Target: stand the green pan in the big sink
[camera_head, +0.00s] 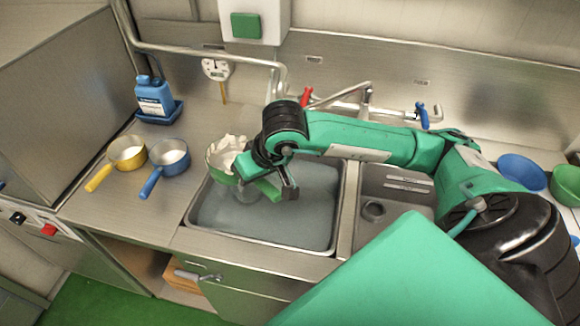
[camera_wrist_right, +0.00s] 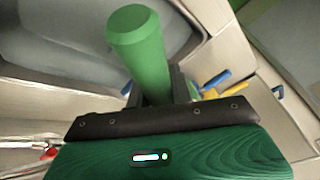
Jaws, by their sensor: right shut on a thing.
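The green pan (camera_head: 218,177) hangs at the back left of the big sink (camera_head: 190,225), with white lumpy stuff showing in its bowl. Its bowl overlaps the sink's left rim in the head view; I cannot tell its exact height above the water. My right gripper (camera_head: 281,188) is shut on the pan's green handle, which points toward the front right over the sink. In the right wrist view the round handle (camera_wrist_right: 140,45) stands up between the fingers (camera_wrist_right: 158,92). The bowl is hidden there. My left gripper is not in view.
Greyish water (camera_head: 300,215) fills the big sink. A smaller sink (camera_head: 375,210) lies to its right, partly behind my arm. A yellow pan (camera_head: 127,153), a blue pan (camera_head: 168,158) and a blue canister (camera_head: 155,97) stand on the left counter. Red (camera_head: 305,96) and blue (camera_head: 422,116) taps stand behind.

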